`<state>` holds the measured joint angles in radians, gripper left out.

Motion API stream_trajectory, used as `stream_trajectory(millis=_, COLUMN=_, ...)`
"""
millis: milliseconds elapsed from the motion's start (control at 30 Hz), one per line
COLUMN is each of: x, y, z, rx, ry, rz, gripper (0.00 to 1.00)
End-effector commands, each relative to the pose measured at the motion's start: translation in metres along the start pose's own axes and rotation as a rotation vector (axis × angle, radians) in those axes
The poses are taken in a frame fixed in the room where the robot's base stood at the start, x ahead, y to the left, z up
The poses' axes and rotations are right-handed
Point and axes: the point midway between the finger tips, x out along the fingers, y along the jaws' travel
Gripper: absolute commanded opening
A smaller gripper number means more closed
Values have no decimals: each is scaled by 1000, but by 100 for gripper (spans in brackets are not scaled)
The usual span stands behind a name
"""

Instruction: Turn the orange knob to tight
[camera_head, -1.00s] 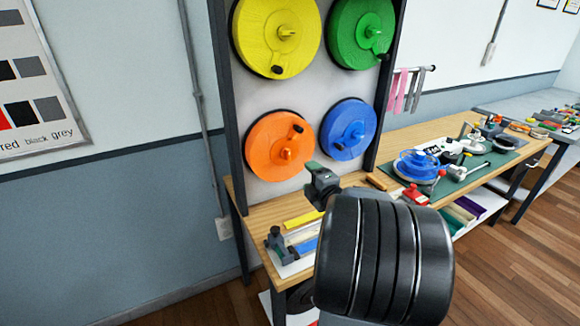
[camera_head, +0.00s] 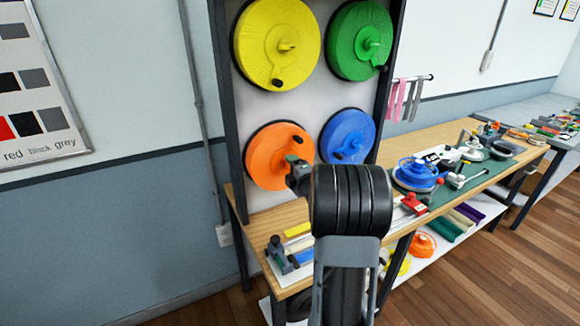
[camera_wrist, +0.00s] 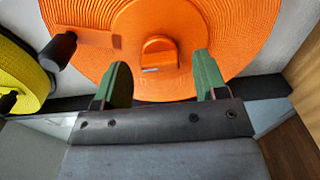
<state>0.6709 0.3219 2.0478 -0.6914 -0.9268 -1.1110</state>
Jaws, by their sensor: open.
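The orange knob (camera_head: 270,155) is a large round disc of coiled strap at the lower left of the upright panel. In the wrist view its face (camera_wrist: 230,40) fills the top, with a raised orange centre piece (camera_wrist: 158,55) and a crank with a black handle (camera_wrist: 60,50). My gripper (camera_wrist: 158,80) is open, its two green fingers on either side of the centre piece and apart from it in the picture. Whether the fingers touch the disc I cannot tell. In the head view my gripper (camera_head: 293,162) overlaps the disc's right part, and my wrist hides some of the bench behind.
Yellow (camera_head: 277,45), green (camera_head: 359,42) and blue (camera_head: 348,136) discs share the panel. The yellow disc is close to the crank in the wrist view. Below, a wooden bench (camera_head: 260,222) holds strips and a clamp; more tools lie on a green mat to the right.

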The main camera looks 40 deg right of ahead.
Motion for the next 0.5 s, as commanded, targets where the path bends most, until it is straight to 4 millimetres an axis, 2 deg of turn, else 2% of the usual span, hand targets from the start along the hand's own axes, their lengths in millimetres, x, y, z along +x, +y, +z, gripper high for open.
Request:
stream_trajectory(millis=433, x=7, y=0, z=0, rx=1, ry=0, rz=1, gripper=66)
stream_trajectory(millis=500, x=7, y=0, z=0, rx=1, ry=0, rz=1, gripper=59)
